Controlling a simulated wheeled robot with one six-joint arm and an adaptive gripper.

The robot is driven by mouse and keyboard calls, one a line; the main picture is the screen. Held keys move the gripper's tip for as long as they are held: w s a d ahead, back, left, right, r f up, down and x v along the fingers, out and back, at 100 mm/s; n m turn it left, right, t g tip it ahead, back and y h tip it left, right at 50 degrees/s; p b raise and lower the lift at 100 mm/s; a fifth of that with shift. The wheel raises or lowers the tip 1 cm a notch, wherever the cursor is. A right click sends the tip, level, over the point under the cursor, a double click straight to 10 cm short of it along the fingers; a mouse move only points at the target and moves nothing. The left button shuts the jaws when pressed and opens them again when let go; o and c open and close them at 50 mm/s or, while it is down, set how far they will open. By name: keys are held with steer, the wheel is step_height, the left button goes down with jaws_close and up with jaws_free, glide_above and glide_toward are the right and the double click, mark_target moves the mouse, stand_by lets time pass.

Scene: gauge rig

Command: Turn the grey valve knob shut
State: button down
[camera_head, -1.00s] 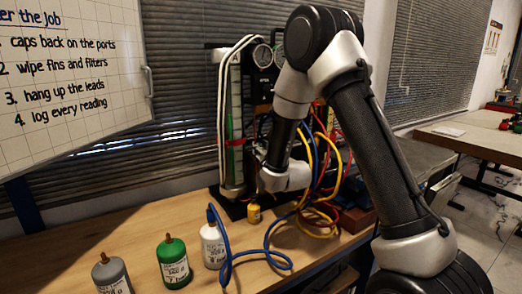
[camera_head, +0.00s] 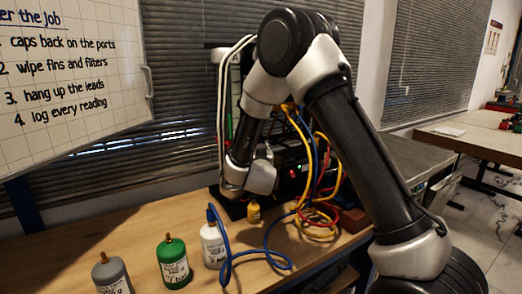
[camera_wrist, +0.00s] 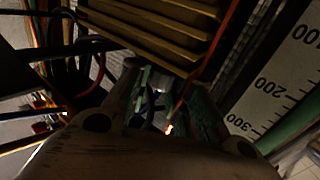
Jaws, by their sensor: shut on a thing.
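My gripper (camera_wrist: 160,108) is at the middle of the wrist view, with its two fingers close together around a small dark thing. That thing sits at the valve knob's likely place, but its shape and colour are too dark to make out. In the head view my own wrist covers the gripper and the knob, in front of the rig's lower part. How far the knob is turned cannot be seen.
A measuring scale (camera_wrist: 270,85) and a ribbed brown block (camera_wrist: 160,28) stand close to the fingers. Yellow, red and blue hoses (camera_head: 315,180) hang at the right.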

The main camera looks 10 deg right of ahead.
steer(key=shift+m+g+h, duration=0.6)
steer(key=shift+m+h, duration=0.6)
steer(key=shift+h, duration=0.8)
steer(key=c, duration=1.3)
jaws_free()
steer(key=shift+o, duration=0.2)
steer(key=v, duration=1.2)
steer(key=shift+w+r, duration=0.1)
steer(key=shift+r, duration=0.1)
